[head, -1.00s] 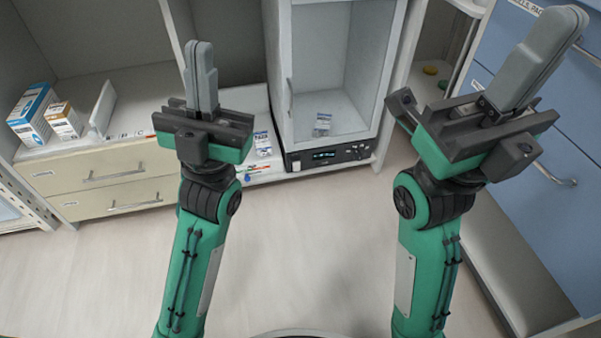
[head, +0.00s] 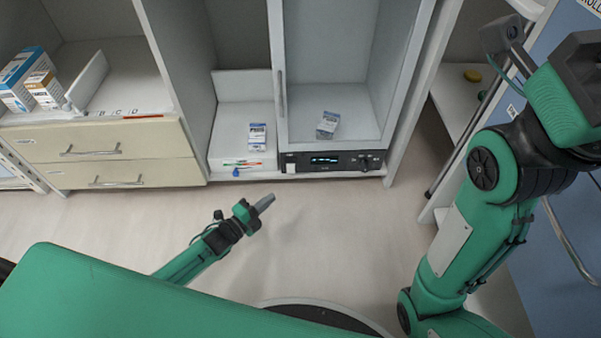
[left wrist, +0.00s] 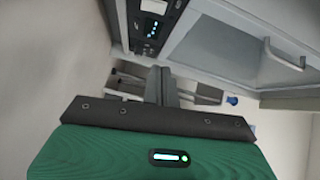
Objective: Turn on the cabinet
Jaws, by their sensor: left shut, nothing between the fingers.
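The cabinet (head: 277,60) stands at the centre back of the head view, with a clear front and an upright handle. A black control panel (head: 345,167) runs along its base, with a lit display (head: 325,160), a pale square piece at its left end and small controls at its right. The panel also shows at the top of the left wrist view (left wrist: 155,8). My left gripper (head: 266,202) is shut and empty, low in front of the panel and apart from it in the head view. My right arm is at the right; its fingertips are out of frame.
A small box (head: 327,125) stands inside the cabinet. Another box (head: 257,137) and coloured pens (head: 243,163) are on the white shelf to its left. Drawers (head: 110,155) with handles are further left. A blue drawer unit (head: 570,215) is at the right. The floor in front is clear.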

